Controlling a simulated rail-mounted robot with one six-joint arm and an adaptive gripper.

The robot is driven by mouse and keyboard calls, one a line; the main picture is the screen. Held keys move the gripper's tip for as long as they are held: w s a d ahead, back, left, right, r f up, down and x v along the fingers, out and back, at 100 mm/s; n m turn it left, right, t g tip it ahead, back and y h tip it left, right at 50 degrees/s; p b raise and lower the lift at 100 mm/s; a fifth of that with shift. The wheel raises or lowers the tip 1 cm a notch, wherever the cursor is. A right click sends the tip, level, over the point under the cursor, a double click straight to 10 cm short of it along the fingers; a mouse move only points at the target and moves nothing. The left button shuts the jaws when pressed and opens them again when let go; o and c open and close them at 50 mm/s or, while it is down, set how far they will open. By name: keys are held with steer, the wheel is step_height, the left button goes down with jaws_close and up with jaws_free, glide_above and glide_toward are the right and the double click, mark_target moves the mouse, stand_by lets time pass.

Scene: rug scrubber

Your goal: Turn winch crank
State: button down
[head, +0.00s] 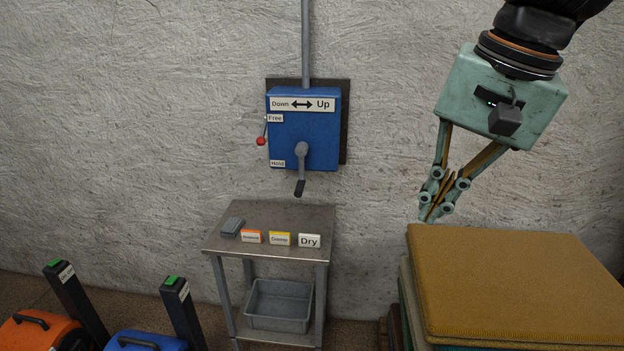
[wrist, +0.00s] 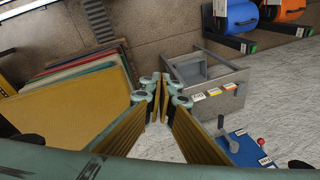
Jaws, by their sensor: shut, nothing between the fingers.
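The winch is a blue box (head: 304,130) on a dark wall plate, with a "Down/Up" label on top. Its grey crank (head: 300,165) hangs downward from the front and ends in a dark handle (head: 299,188). A lever with a red knob (head: 261,141) is on the box's left side, between the "Free" and "Hold" labels. My teal gripper (head: 430,216) is shut and empty, right of the winch and apart from it, above the stacked rugs. In the wrist view, the winch box (wrist: 243,150) shows at lower right, partly behind a finger.
A metal table (head: 268,222) with several small signs and a grey bin (head: 279,305) on its lower shelf stands below the winch. Stacked rugs (head: 510,290) fill the lower right. An orange machine (head: 40,333) and a blue machine (head: 145,341) stand at lower left.

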mark_target(300, 169)
steer(key=w+a+m+g+y+p, duration=0.1)
steer(key=w+a+m+p, duration=0.3)
steer(key=w, duration=1)
steer(key=w+a+m+y+p, duration=0.1)
steer(key=w+a+m+p, duration=0.3)
steer(key=w, duration=1)
steer(key=w+a+f+m+y+p, duration=0.1)
steer(key=w+f+p, duration=0.4)
steer(key=w, duration=0.6)
steer(key=w+a+f+m+g+y+p, duration=0.1)
steer(key=w+a+f+m+p, duration=0.3)
steer(key=w+f, duration=0.6)
steer(key=shift+w+a+m+y+p, duration=0.3)
steer(key=shift+w+a+y+p, duration=0.15)
steer(key=shift+p, duration=0.4)
steer(key=shift+s+f, duration=0.15)
steer(key=shift+f, duration=0.05)
steer(key=a+r+p+x, duration=0.1)
steer(key=a+x, duration=0.1)
steer(key=x, duration=1)
steer(key=shift+a+p, duration=0.4)
